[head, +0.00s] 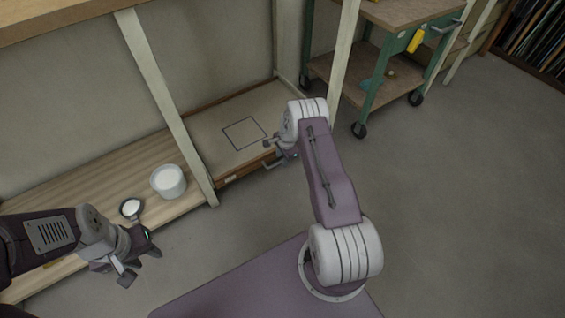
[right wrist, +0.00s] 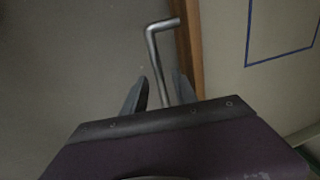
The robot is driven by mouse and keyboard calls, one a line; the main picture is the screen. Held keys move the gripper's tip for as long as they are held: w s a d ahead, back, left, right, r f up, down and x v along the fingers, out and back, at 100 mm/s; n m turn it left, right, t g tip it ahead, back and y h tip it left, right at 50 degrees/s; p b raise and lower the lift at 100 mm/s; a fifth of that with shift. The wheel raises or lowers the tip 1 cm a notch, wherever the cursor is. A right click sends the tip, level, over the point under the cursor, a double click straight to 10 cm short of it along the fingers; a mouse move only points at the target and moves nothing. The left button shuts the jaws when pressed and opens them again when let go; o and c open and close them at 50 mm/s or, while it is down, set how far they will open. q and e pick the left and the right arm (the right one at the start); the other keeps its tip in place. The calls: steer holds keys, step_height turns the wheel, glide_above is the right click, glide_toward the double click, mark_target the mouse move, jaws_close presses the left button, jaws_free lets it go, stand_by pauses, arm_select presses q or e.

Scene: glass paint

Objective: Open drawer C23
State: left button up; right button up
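A low wooden drawer (head: 240,174) sits under a pale board marked with a dark square outline; no label is readable on it. Its metal bar handle (head: 274,164) sticks out in front and shows in the right wrist view as a bent grey bar (right wrist: 152,52). My right gripper (head: 270,146) is at the handle. In the right wrist view its two fingers (right wrist: 160,92) stand apart with the bar running between them, and a gap shows on the left side. My left gripper (head: 140,258) is open and empty at the lower left, away from the drawer.
A white tub (head: 168,181) and a small dish with white contents (head: 131,208) stand on the wooden shelf (head: 105,190) left of the drawer. A pale post (head: 165,105) separates them. A green wheeled cart (head: 375,85) stands behind. Floor right is clear.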

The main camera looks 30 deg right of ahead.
steer(key=shift+f, duration=0.1)
jaws_close()
stand_by(1.4)
